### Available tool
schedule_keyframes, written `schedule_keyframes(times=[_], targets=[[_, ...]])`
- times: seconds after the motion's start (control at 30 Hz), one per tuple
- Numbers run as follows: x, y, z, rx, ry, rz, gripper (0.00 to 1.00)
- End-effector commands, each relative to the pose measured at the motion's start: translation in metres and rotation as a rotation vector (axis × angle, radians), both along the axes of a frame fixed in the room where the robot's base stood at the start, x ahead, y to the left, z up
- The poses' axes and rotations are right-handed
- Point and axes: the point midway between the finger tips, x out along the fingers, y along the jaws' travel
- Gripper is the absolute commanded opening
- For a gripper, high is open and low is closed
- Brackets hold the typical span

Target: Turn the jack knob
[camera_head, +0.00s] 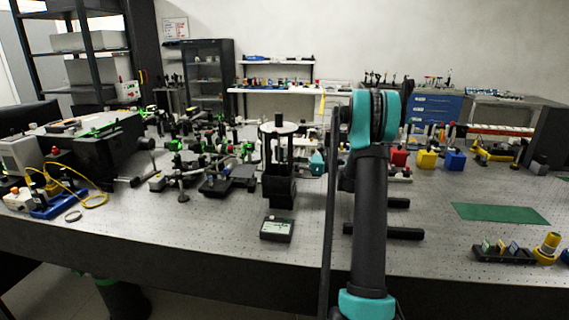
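A dark upright stand with a pale round top (281,129) is left of my arm on the bench. It may be the jack, but I cannot make out a knob on it. My arm rises in front of the bench, right of centre, and hides what is behind it. A small teal part (318,163) shows between the stand and my arm and may belong to my wrist. The fingers of my gripper cannot be made out, nor whether they touch anything.
A small dark box with a light label (276,229) lies in front of the stand. Optics mounts crowd the bench (230,250) behind and left. Black bars (405,233) lie right of my arm. A green mat (499,214) and open bench are farther right.

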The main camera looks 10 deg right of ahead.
Motion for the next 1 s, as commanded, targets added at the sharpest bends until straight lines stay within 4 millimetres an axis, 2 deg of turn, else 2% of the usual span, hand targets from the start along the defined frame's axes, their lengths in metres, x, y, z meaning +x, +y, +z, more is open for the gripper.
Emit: schedule_keyframes(times=[0.37, 0.47, 0.7, 1.0], targets=[[0.0025, 0.0065, 0.0000, 0.000, 0.000, -0.001, 0.42], [0.0024, 0.0065, 0.0000, 0.000, 0.000, 0.000, 0.32], [0.0023, 0.0063, 0.0000, 0.000, 0.000, 0.000, 0.02], [0.0017, 0.0064, 0.0000, 0.000, 0.000, -0.019, 0.00]])
